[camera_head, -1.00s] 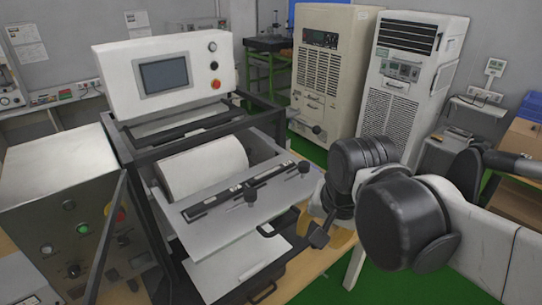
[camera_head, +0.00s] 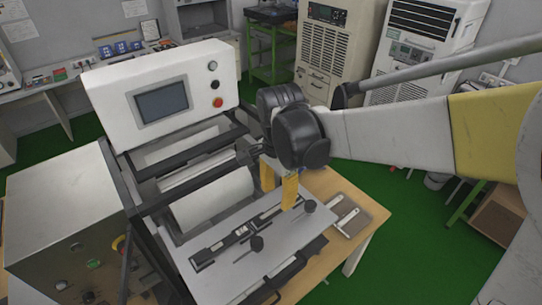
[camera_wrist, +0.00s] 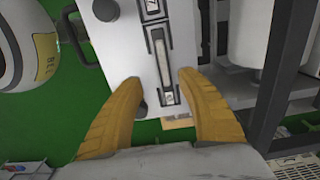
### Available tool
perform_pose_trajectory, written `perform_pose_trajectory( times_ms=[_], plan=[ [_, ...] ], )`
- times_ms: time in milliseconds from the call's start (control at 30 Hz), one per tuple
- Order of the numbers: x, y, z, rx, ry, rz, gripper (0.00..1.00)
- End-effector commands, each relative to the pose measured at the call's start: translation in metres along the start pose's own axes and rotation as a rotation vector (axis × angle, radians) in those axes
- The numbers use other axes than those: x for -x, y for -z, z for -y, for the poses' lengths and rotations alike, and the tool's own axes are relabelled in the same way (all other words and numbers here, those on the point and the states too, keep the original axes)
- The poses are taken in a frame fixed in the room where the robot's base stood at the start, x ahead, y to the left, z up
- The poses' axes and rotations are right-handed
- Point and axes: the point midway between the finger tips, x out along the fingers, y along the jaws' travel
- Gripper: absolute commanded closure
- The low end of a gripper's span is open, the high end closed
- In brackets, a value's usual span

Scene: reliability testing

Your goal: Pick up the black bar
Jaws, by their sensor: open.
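The black bar (camera_head: 222,246) lies along a pale plate (camera_head: 222,284) at the front of the machine, with light metal inserts on its top. In the wrist view the bar (camera_wrist: 160,55) runs lengthwise beyond and between my fingertips. My gripper (camera_head: 279,194) has two yellow-orange fingers. They are spread apart with nothing between them, over the right end of the bar. In the wrist view my gripper (camera_wrist: 157,78) is also open. The fingers partly hide the bar's right end in the head view. I cannot tell the exact height gap.
A white roller (camera_head: 214,200) and the machine's dark frame (camera_head: 165,208) are close behind. A wooden table (camera_head: 372,214) is at right. The control panel (camera_head: 162,97) rises behind at left.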

Motion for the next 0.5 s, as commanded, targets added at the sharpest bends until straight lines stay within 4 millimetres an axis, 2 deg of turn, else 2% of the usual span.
perform_pose_trajectory(
  times_ms=[167,400,500],
  plan=[
    [-0.015,0.001,0.001,0.000,0.001,0.000,0.55],
    [-0.051,0.005,0.004,0.001,0.001,0.000,0.55],
    [-0.060,0.005,0.004,0.001,0.001,0.000,0.55]
  ],
)
